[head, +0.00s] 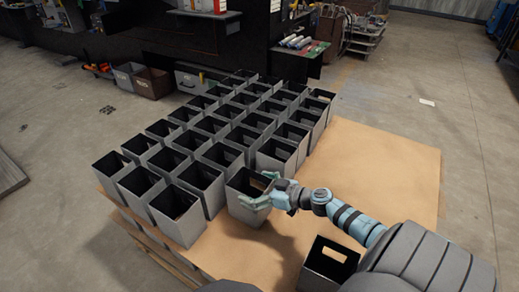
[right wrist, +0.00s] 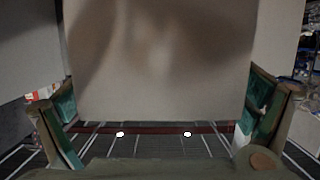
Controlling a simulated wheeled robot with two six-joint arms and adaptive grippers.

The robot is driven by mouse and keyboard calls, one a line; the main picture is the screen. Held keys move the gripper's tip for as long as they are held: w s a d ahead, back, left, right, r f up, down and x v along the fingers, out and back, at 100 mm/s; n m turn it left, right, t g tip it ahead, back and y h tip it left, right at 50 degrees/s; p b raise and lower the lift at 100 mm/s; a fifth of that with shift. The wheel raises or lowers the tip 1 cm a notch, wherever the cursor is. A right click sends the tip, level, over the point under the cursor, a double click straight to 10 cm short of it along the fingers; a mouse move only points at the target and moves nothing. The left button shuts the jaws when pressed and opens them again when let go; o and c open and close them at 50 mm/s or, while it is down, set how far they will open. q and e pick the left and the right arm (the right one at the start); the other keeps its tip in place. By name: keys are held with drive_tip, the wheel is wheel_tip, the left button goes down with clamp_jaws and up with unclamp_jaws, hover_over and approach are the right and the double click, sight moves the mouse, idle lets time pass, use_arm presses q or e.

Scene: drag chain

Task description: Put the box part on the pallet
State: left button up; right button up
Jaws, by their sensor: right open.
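A grey, open-topped box part (head: 237,207) stands upright at the near end of the rows on the brown-topped pallet (head: 385,165). My right gripper (head: 258,190) is at its right side, with the fingers spread about the box. In the right wrist view, the pale box wall (right wrist: 160,75) fills the middle between the two open fingers (right wrist: 160,112). I cannot tell whether the fingers touch it. Another grey box (head: 322,268) stands at the near right, partly hidden by my right arm. My left gripper is not in view.
Several rows of like grey boxes (head: 180,218) stand close together on the pallet's left half. The pallet's right half is bare. Crates (head: 152,82) and a dark shelf unit (head: 240,45) stand behind on the concrete floor.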

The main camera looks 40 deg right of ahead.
use_arm(q)
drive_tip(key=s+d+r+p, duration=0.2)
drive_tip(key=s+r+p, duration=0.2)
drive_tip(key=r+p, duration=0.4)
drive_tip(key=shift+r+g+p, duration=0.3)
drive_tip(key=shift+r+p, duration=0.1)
drive_tip(key=shift+p, duration=0.4)
use_arm(e)
drive_tip(key=v, duration=1.2)
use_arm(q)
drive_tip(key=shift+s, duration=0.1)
use_arm(e)
drive_tip(key=shift+r, duration=0.1)
